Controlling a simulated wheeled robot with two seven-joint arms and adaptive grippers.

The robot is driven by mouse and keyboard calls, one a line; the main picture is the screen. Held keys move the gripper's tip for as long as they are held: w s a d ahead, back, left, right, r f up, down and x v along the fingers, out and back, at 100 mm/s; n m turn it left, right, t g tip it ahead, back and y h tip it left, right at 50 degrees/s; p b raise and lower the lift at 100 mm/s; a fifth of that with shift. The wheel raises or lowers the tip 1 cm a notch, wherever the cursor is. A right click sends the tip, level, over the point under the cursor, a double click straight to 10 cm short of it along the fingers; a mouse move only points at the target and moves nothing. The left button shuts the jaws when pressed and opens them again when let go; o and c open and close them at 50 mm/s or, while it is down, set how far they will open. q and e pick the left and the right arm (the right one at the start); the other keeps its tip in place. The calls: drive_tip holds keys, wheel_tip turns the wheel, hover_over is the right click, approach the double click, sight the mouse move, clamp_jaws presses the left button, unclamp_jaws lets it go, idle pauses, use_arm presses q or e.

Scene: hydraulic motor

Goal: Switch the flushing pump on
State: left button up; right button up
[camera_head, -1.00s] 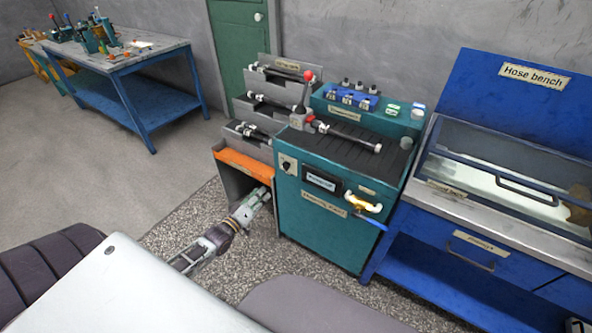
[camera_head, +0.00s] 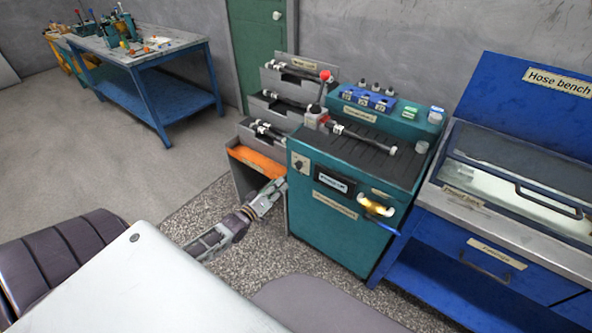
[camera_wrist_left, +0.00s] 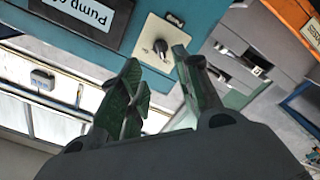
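The flushing pump is a teal cabinet (camera_head: 335,222) in the middle of the head view. On its front upper left corner is a pale square plate with a dark rotary knob (camera_head: 299,163). The knob also shows in the left wrist view (camera_wrist_left: 161,47), just beyond the fingertips. A dark display (camera_head: 334,183) sits right of it; in the wrist view its text starts "Pump o" and is cut off. My left gripper (camera_head: 278,187) is just below and left of the knob, apart from it. Its green-padded fingers (camera_wrist_left: 156,56) are open and empty. My right gripper is out of view.
A grey stepped rack (camera_head: 262,133) with an orange shelf (camera_head: 258,162) stands close to the cabinet's left. A yellow nozzle (camera_head: 377,207) sticks out of the cabinet's front right. The blue hose bench (camera_head: 440,246) stands to the right. Open floor lies left.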

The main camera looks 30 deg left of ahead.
sight(297, 168)
use_arm(q)
drive_tip(key=shift+w+d+b, duration=0.15)
drive_tip(key=shift+w+b, duration=0.2)
drive_tip(key=shift+w, duration=1.7)
drive_tip(key=shift+w+d+b, duration=0.15)
drive_tip(key=shift+w+b, duration=0.15)
drive_tip(key=shift+w, duration=2.35)
drive_tip(key=shift+w+d, duration=0.1)
drive_tip(key=shift+w, duration=0.75)
drive_tip(key=shift+w+b, duration=0.35)
drive_tip(key=shift+w, duration=0.1)
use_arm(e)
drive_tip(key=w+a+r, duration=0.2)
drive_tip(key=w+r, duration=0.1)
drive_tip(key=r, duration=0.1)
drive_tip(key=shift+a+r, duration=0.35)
use_arm(q)
drive_tip(key=shift+c, duration=0.3)
